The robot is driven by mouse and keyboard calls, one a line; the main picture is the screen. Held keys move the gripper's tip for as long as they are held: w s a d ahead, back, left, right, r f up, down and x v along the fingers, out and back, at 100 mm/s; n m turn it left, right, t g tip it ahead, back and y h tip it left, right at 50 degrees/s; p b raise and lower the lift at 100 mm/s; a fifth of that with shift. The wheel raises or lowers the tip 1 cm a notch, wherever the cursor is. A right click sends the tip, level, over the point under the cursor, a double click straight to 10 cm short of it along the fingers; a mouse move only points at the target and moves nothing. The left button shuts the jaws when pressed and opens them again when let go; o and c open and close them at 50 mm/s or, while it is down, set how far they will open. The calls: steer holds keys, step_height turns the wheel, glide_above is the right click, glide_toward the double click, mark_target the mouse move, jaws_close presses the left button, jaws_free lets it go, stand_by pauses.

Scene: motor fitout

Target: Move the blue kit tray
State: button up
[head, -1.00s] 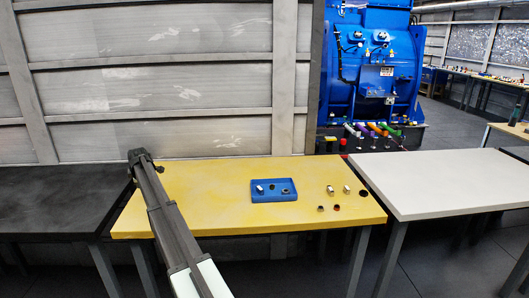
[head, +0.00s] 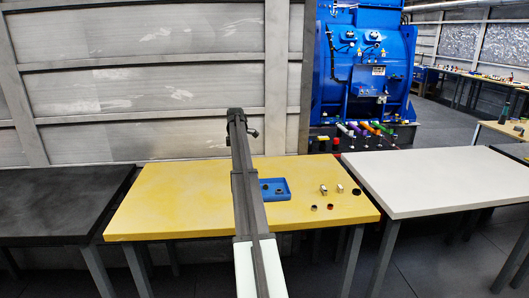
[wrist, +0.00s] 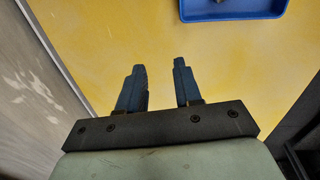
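The blue kit tray (head: 281,196) lies on the yellow table (head: 170,205), right of its middle. In the head view my arm hides the tray's left part; two small dark parts show inside it. In the wrist view only one edge of the tray (wrist: 235,16) shows at the top right, with a bit of a part in it. My gripper (wrist: 160,65) is open and empty, its two fingers apart above the bare yellow surface. The tray is apart from the fingers. In the head view the fingers are hard to make out at the arm's far end.
Several small metal and dark parts (head: 324,190) lie on the yellow table right of the tray. A white table (head: 440,180) stands to the right and a black table (head: 55,205) to the left. A grey panelled wall (head: 150,80) rises behind. The yellow table's left half is clear.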

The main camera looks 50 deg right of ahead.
step_height(320, 180, up, 3)
steer(key=g+y, duration=0.1)
glide_above(266, 190)
steer(key=w+d, duration=0.4)
steer(key=shift+f+m, duration=0.1)
steer(key=shift+m, duration=0.3)
step_height(266, 190, down, 14)
steer(key=shift+r, duration=0.1)
jaws_close()
stand_by(0.4)
